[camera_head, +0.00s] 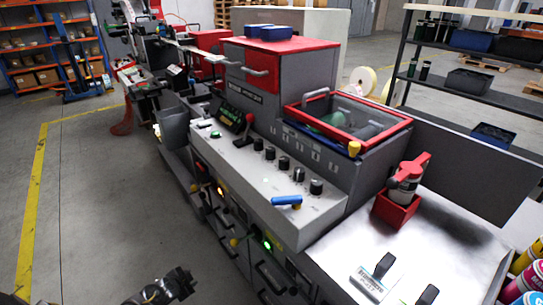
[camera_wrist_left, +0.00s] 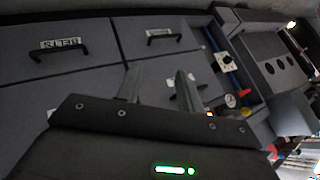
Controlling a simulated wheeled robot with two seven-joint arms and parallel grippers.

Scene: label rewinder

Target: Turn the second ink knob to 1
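A row of several ink knobs runs along the grey control panel (camera_head: 270,188) of the label machine in the head view. The knob second from the left (camera_head: 270,153) is small, round and black; its pointer and scale are too small to read. A knob farther right (camera_head: 299,174) looks lighter. My left gripper (camera_head: 178,284) is at the bottom of the head view, well below and left of the panel, touching nothing there. In the left wrist view its two fingers (camera_wrist_left: 160,88) stand apart with nothing between them, facing grey drawers. My right gripper is in neither view.
A blue-handled tool (camera_head: 287,200) lies at the panel's front edge. Drawer handles (camera_head: 270,278) stick out below. The floor (camera_head: 90,200) left of the machine is clear.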

